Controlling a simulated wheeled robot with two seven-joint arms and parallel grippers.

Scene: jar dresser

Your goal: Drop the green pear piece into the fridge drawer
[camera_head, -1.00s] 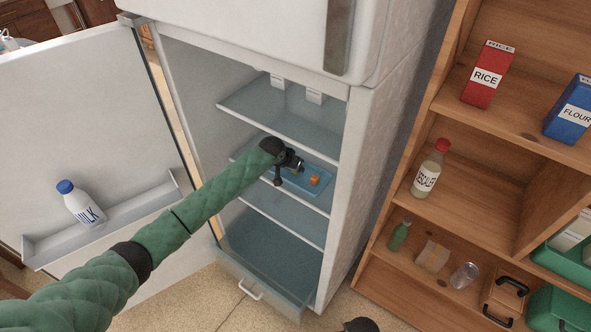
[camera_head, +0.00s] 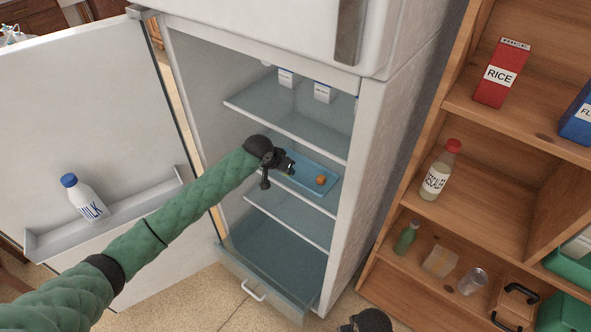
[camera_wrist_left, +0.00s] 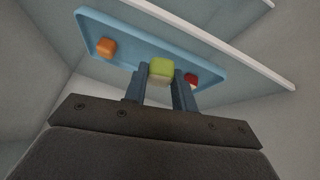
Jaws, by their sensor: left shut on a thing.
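My left gripper (camera_head: 288,165) reaches into the open fridge at the blue tray. In the left wrist view it is shut on the green pear piece (camera_wrist_left: 161,69), held between its two fingers. The piece is at the tray's near edge; I cannot tell whether it touches the tray. In the head view the piece is hidden by the gripper. The fridge drawer (camera_head: 262,285) at the bottom of the fridge is pulled out, below my gripper, and its visible floor looks empty. A dark part of my right arm shows at the bottom edge; its fingers cannot be made out.
The blue tray (camera_head: 325,190) on a middle shelf holds an orange piece (camera_head: 320,180) and a red piece (camera_wrist_left: 191,80). Fridge shelves lie above and below it. The open door with a milk bottle (camera_head: 84,198) is at left, a wooden shelf unit (camera_head: 400,205) at right.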

